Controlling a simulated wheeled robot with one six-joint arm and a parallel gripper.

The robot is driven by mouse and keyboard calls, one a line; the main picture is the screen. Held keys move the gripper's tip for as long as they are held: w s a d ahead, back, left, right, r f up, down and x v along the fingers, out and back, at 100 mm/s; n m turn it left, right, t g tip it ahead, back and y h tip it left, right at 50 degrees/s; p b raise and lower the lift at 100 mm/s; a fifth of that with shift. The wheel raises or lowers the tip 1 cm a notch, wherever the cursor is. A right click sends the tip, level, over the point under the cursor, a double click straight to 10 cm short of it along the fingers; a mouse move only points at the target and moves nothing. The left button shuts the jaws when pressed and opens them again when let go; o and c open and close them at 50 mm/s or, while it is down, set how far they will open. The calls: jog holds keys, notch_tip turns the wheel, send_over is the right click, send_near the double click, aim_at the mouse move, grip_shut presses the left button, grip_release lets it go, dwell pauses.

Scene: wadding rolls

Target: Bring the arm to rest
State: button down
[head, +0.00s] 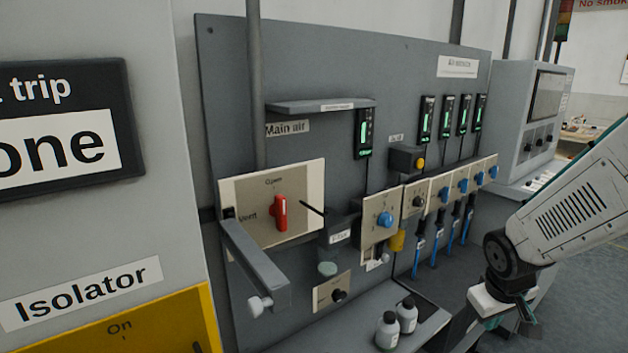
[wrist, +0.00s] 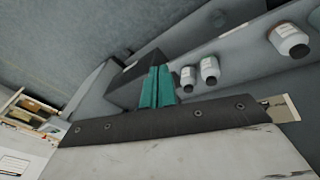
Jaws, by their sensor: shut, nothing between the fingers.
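My arm (head: 570,200) comes in from the right edge in the head view and bends down at a dark joint. The wrist part (head: 490,300) below it is low in the picture, right of two small bottles and in front of the grey panel's lower right area. In the wrist view my gripper (wrist: 157,87) shows as two teal fingers side by side, touching along their length. It is shut and empty. In the head view the fingertips cannot be made out clearly.
A grey panel (head: 330,60) carries a red-handled valve (head: 281,213), blue knobs and lit gauges. A grey lever arm (head: 255,265) juts out at its lower left. Two bottles (head: 387,331) stand on a ledge. A grey cabinet (head: 525,120) stands behind my arm; an isolator box (head: 90,230) fills the left.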

jog(key=s+a+r, duration=0.2)
jog(key=s+r, duration=0.3)
jog(key=s, duration=0.1)
jog(key=s+a+r+m+g+y, duration=0.1)
jog(key=s+a+r, duration=0.2)
jog(key=s+r, duration=0.2)
jog(key=s+a+r+m+y, duration=0.1)
jog(key=s+a+r, duration=0.2)
jog(key=s, duration=0.6)
jog(key=shift+a+r, duration=0.25)
jog(key=shift+r, duration=0.8)
jog(key=shift+s, duration=0.1)
